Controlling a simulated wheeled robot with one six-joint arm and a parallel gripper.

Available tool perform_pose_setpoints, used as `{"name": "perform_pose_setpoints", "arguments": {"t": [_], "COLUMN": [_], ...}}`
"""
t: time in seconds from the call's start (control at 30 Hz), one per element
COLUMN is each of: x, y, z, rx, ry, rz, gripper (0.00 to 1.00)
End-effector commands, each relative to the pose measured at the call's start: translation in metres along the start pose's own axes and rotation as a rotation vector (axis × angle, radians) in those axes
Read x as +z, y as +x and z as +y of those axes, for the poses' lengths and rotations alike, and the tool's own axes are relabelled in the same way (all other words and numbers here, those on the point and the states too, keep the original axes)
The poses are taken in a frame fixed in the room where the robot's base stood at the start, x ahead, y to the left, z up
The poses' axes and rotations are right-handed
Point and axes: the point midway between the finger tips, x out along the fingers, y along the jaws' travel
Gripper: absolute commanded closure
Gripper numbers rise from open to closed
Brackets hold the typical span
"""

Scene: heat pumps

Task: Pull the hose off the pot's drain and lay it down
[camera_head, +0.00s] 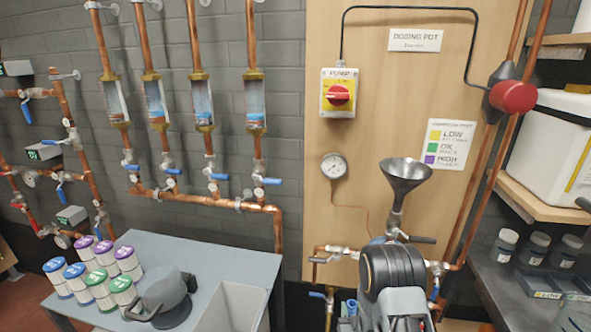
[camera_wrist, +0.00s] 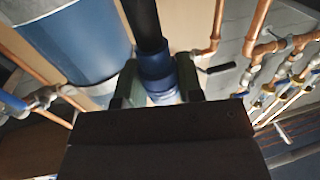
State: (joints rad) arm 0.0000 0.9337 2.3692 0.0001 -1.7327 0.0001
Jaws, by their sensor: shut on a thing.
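In the wrist view my gripper (camera_wrist: 159,82) is shut on the blue collar at the end of the dark hose (camera_wrist: 143,22), one finger on each side. The large blue cylinder of the pot (camera_wrist: 80,50) stands just left of the fingers. Whether the collar still sits on the drain cannot be told; that joint is hidden. In the head view my arm covers the pot's body, the hose and my fingertips. The pot's funnel (camera_head: 405,178) shows above my arm, under the "Dosing pot" sign (camera_head: 416,39).
Copper pipes with valves (camera_wrist: 268,55) run close on the right in the wrist view. A grey table (camera_head: 190,250) at the left bears several labelled jars (camera_head: 103,285) and a dark grey lidded thing (camera_head: 163,298). Shelves (camera_head: 540,205) with a white tank and small jars stand at the right.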

Motion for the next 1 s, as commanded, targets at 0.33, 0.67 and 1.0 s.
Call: {"name": "perform_pose_setpoints", "arguments": {"t": [0.33,0.67,1.0], "x": [-0.043,-0.044,-0.044], "y": [-0.004,-0.004,-0.004], "z": [0.0,0.0,0.0], "rx": [0.0,0.0,0.0], "ry": [0.0,0.0,0.0], "rz": [0.0,0.0,0.0], "gripper": [1.0,1.0,1.0]}}
